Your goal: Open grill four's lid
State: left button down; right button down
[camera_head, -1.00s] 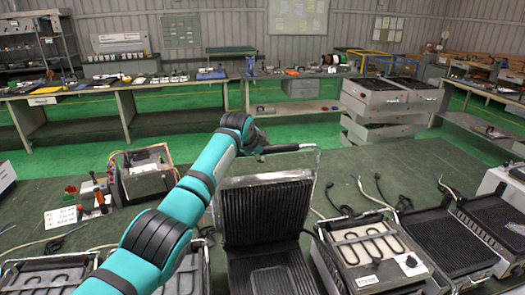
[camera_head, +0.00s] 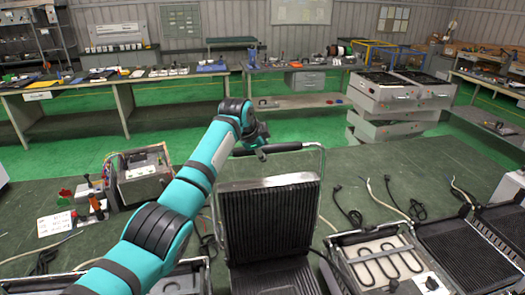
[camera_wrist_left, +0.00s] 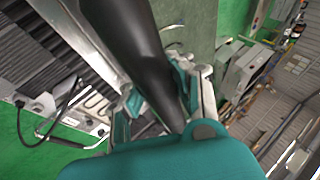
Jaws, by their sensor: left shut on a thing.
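The grill with the raised lid (camera_head: 268,222) stands in the lower middle of the head view. Its ribbed inner plate faces me, and the lid stands about upright. A metal frame carries the lid's black handle (camera_head: 284,147) along the top. My left gripper (camera_head: 258,151) is at the left part of this handle. In the left wrist view the thick black handle (camera_wrist_left: 145,55) runs between the fingers of the left gripper (camera_wrist_left: 160,103), which is shut on it. The grill's lower plate (camera_head: 275,277) is partly cut off by the bottom edge. My right gripper is not in view.
An open unit with a heating coil (camera_head: 385,262) stands close on the right, with ribbed grill plates (camera_head: 468,255) beyond it. A metal box (camera_head: 145,176) and small parts lie to the left. Loose black cables (camera_head: 350,207) lie behind the units.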

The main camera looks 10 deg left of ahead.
pick_arm(q)
jog(key=c, duration=1.1)
grip_release()
jog(key=shift+r, duration=0.8)
jog(key=shift+o, duration=0.4)
jog(key=shift+s+f, duration=0.1)
jog(key=shift+s, duration=0.05)
jog(key=shift+f, duration=0.1)
jog(key=v, duration=1.2)
jog(key=shift+s, duration=0.1)
